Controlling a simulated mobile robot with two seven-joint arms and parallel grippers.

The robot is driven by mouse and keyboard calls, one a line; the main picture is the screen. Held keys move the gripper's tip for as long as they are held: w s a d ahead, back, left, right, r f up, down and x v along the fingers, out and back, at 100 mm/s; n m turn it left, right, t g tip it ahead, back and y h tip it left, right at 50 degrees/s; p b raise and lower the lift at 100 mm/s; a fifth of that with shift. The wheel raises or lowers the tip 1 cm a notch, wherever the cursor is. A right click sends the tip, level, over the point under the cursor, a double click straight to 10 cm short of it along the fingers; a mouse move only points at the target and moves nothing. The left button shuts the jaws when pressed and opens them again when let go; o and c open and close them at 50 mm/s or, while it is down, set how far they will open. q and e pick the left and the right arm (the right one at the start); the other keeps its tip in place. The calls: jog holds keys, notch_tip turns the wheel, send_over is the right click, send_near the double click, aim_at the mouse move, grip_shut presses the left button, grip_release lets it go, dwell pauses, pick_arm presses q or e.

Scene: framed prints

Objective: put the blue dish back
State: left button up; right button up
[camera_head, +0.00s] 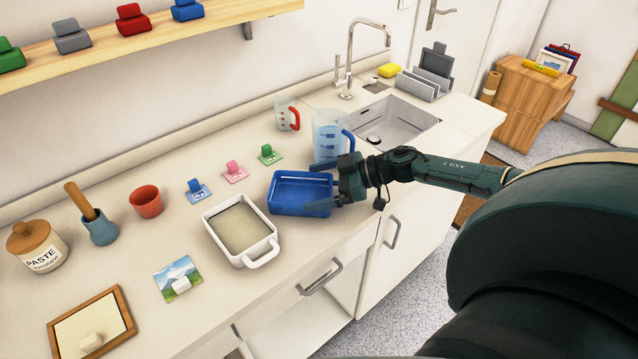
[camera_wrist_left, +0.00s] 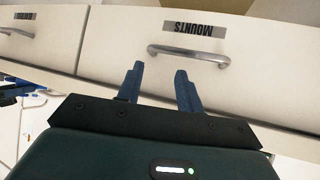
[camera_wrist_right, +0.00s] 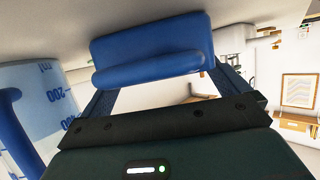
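The blue dish (camera_head: 293,191) sits on the counter near its front edge, right of a white dish (camera_head: 262,251) with a loop handle. My right gripper (camera_head: 335,186) is at the blue dish's right end, its fingers spread to either side. In the right wrist view the blue dish (camera_wrist_right: 150,45) fills the space between the wide-apart fingers (camera_wrist_right: 165,85); firm contact cannot be made out. My left gripper (camera_wrist_left: 160,80) is open and empty in front of a drawer labelled MOUNTS; it is outside the head view.
A blue measuring jug (camera_head: 330,135) stands close behind my right gripper, by the sink (camera_head: 395,125). Small coloured stamps, a red bowl (camera_head: 146,201), a mortar (camera_head: 98,228) and a paste jar (camera_head: 38,247) stand leftward. A shelf (camera_head: 130,40) with coloured blocks hangs above.

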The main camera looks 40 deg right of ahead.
jog(key=shift+r, duration=0.15)
jog(key=v, duration=1.2)
dwell(0.4)
